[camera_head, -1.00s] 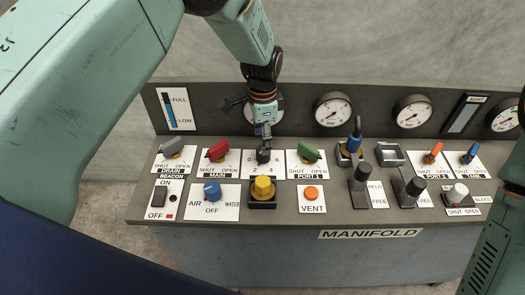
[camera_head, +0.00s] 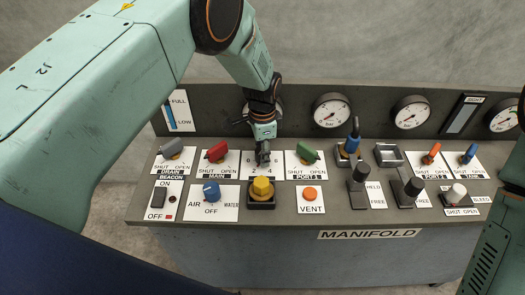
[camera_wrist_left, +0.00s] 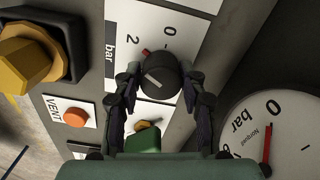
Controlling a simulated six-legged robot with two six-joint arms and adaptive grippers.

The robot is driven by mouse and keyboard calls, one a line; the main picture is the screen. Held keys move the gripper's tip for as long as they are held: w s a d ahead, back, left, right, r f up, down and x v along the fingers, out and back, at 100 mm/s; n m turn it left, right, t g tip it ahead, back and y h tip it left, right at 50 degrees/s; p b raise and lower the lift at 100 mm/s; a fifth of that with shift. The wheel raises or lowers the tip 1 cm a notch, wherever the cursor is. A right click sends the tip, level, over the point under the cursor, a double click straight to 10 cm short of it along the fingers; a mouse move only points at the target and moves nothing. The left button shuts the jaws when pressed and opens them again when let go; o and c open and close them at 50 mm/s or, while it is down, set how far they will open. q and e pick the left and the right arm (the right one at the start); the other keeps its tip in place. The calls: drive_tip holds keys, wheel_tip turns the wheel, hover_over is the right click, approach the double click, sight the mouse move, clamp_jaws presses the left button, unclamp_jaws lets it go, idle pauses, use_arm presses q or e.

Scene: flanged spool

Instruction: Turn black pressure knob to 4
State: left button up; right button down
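I cannot tell whether both fingers touch the knob. In the head view my left gripper (camera_head: 263,158) hides most of the knob, and the plate's 4 shows beside it. My right gripper is not in view.
A yellow knob (camera_head: 263,188) stands just in front of the gripper. Red (camera_head: 217,151) and green (camera_head: 308,152) handles flank it. The orange VENT button (camera_head: 310,193) is to the front right. Gauges (camera_head: 331,111) line the back panel (camera_head: 290,92) close behind.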

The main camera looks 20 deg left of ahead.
use_arm(q)
drive_tip(key=c, duration=0.6)
drive_tip(key=shift+c, duration=0.2)
drive_tip(key=n+b, duration=0.1)
drive_tip(key=n, duration=0.4)
drive_tip(key=shift+f+n, duration=0.1)
drive_tip(key=shift+n, duration=0.3)
drive_tip(key=n, duration=0.5)
drive_tip(key=shift+n+b, duration=0.4)
drive_tip(key=shift+s, duration=0.1)
drive_tip(key=o, duration=1.2)
drive_tip(key=shift+c, duration=0.2)
